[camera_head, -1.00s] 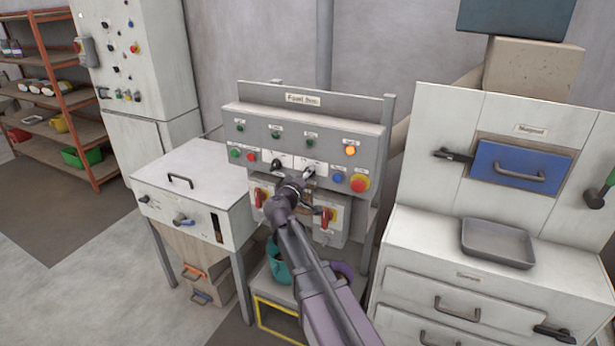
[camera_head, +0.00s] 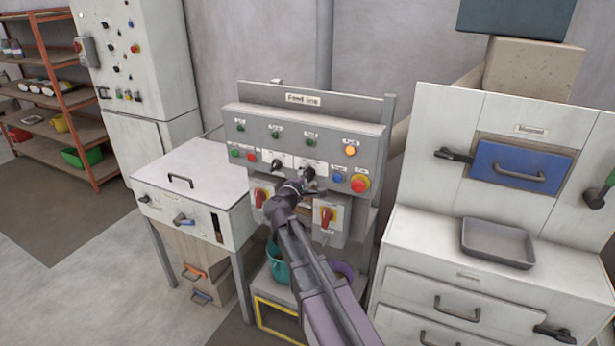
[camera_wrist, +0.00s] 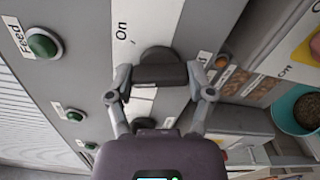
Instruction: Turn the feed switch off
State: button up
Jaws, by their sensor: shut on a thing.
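The grey panel (camera_head: 345,128) carries a row of green lamps and two black rotary switches. My gripper (camera_head: 306,176) is at the right-hand switch. In the wrist view a black switch knob (camera_wrist: 160,68) sits between the two fingers (camera_wrist: 162,88), which are shut on it. A sideways "On" label (camera_wrist: 122,32) is beside it, and a green lamp marked "Feed" (camera_wrist: 43,43) is at the left. The left rotary switch (camera_head: 277,164) is free. My gripper partly hides the held knob in the head view, and its exact setting is hard to tell.
A red button (camera_head: 360,183), a blue button (camera_head: 338,177) and an orange lamp (camera_head: 350,151) are right of my gripper. Red-yellow switches (camera_head: 327,214) are below. A teal bucket (camera_head: 277,268) stands under the panel.

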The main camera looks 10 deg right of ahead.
jog(key=shift+w+n, duration=0.1)
jog(key=shift+n, duration=1.3)
jog(key=o, duration=1.1)
jog(key=v, duration=1.2)
jog(key=shift+d, duration=0.1)
